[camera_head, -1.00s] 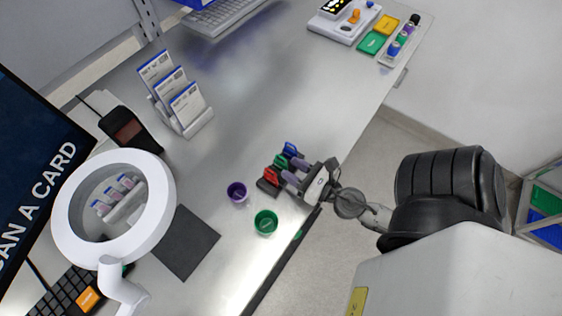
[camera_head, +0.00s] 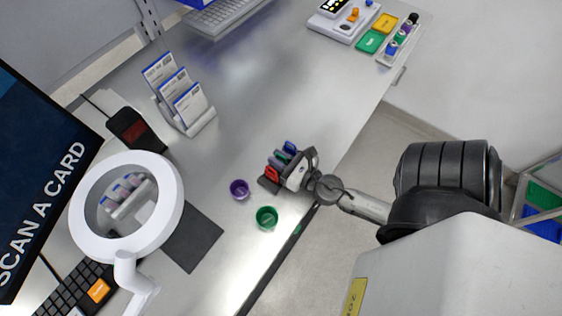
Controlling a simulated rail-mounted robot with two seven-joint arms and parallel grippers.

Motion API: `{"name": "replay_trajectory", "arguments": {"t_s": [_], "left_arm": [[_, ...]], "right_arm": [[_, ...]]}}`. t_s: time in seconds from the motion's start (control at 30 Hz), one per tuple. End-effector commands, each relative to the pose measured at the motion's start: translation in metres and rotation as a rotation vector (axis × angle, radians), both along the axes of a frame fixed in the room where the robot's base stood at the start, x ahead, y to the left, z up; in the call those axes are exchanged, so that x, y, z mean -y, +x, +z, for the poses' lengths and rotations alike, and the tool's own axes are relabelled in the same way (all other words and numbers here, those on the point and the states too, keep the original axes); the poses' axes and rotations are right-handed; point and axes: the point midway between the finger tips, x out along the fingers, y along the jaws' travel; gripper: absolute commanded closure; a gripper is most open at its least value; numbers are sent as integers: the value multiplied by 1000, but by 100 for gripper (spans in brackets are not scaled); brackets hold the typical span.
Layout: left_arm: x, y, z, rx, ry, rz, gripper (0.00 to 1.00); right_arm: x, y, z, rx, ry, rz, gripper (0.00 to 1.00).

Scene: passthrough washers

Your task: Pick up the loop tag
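A small dark holder with upright coloured tags stands near the table's front edge. A blue tag (camera_head: 290,147) is at its far end and a red tag (camera_head: 271,174) at its near end. A little green shows between them, mostly hidden by my gripper. I cannot tell which one is the loop tag. My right gripper (camera_head: 284,164) is right over the holder, its fingers in among the tags around the middle one. It is too small and covered to tell whether the fingers are closed. My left gripper is not in view.
A purple cup (camera_head: 239,189) and a green cup (camera_head: 267,217) stand close by the holder. A card rack (camera_head: 186,106), a card reader (camera_head: 136,131), a ring magnifier (camera_head: 171,222) and a dark mat (camera_head: 196,243) lie to the left. The table beyond the holder is clear.

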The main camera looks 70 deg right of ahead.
Motion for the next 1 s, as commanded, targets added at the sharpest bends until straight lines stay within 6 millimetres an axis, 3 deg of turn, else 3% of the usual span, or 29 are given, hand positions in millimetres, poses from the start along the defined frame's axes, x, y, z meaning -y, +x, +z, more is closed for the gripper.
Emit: {"name": "replay_trajectory", "arguments": {"t_s": [0.17,0.67,1.0], "left_arm": [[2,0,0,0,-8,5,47],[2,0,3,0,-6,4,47],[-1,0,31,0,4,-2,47]], "right_arm": [[0,0,0,0,0,0,100],[0,0,3,0,0,0,100],[0,0,35,1,-1,2,100]]}}
